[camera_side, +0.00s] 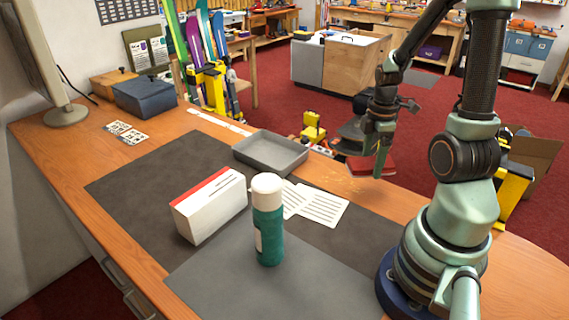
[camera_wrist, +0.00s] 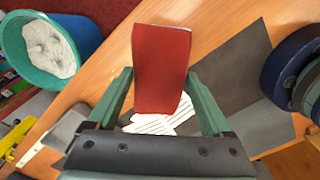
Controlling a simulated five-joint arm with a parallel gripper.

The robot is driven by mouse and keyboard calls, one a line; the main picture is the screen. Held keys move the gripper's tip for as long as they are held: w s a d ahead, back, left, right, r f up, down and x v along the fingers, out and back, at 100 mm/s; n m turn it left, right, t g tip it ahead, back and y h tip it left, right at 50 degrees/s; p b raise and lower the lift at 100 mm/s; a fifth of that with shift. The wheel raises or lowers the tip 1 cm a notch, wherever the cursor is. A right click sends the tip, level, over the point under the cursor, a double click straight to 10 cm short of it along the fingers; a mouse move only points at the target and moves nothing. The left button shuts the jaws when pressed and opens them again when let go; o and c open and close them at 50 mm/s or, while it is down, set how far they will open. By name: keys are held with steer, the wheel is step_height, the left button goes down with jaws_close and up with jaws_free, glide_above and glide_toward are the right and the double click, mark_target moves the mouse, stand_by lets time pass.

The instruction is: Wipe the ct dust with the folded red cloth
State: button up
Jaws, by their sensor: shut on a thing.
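The folded red cloth (camera_side: 362,171) is held in my gripper (camera_side: 377,150) over the table's far edge in the side view. In the wrist view the cloth (camera_wrist: 160,62) stands out between the two green fingers (camera_wrist: 160,90), which are shut on it. Light specks of dust (camera_side: 338,182) lie on the bare wood just left of and below the cloth in the side view. I cannot tell whether the cloth touches the wood. I cannot make out the dust in the wrist view, and the cloth hides part of the table there.
A grey tray (camera_side: 270,152), printed sheets (camera_side: 322,207), a red-and-white box (camera_side: 208,206) and a green bottle with a white cap (camera_side: 268,225) stand or lie on the table. In the wrist view, a teal tub (camera_wrist: 15,40) with whitish contents is beyond the table edge.

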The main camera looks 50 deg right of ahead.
glide_above(365, 192)
steer(key=shift+a+f, duration=0.1)
steer(key=shift+f, duration=2.75)
step_height(365, 192, down, 2)
steer(key=shift+f, duration=0.1)
steer(key=shift+w, duration=0.9)
steer(key=shift+c, duration=1.3)
steer(key=shift+w, duration=6)
steer(key=shift+s, duration=6.95)
steer(key=shift+r, duration=4.2)
